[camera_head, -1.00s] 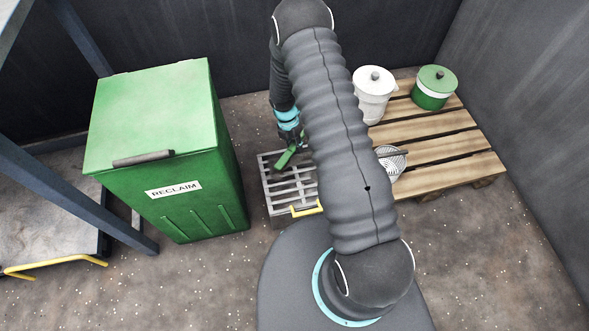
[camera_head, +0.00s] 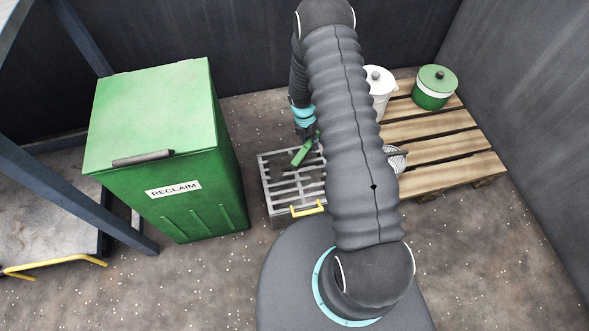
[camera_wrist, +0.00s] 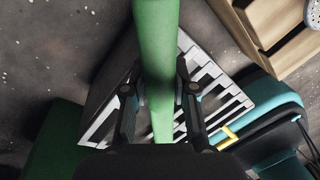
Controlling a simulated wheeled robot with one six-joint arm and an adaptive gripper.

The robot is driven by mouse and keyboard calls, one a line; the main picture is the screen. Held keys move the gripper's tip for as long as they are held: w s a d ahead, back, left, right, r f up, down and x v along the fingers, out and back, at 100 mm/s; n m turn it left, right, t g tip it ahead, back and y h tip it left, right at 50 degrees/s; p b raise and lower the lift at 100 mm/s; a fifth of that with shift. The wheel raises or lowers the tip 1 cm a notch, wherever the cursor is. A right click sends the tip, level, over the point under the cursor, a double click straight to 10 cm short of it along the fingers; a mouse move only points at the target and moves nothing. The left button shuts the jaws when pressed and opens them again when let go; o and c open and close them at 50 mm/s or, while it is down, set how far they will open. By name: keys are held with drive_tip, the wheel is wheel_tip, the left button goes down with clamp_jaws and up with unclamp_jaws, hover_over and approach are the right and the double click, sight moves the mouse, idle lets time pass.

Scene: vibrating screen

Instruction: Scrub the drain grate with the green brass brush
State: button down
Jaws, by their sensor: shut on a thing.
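The drain grate (camera_head: 285,186) is a grey slotted top on a low box on the floor, with a yellow handle (camera_head: 308,210) at its front. My gripper (camera_head: 313,140) is at the grate's far edge, shut on the green brush (camera_head: 303,151). In the wrist view the brush's green handle (camera_wrist: 158,45) runs between the fingers of my gripper (camera_wrist: 160,90), with the slotted grate (camera_wrist: 215,88) behind it. The brush's bristles are hidden, so I cannot tell whether they touch the grate. My arm covers the grate's right side in the head view.
A green bin marked RECLAIM (camera_head: 160,150) stands close left of the grate. A wooden pallet (camera_head: 440,155) at the right carries a white lidded bucket (camera_head: 379,85) and a green lidded pot (camera_head: 434,88). A metal strainer (camera_head: 397,160) is partly hidden by my arm.

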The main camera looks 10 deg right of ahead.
drive_tip(key=shift+d+f, duration=0.1)
drive_tip(key=shift+d, duration=2.1)
drive_tip(key=shift+s+d, duration=0.15)
drive_tip(key=shift+d, duration=0.5)
drive_tip(key=shift+a, duration=0.1)
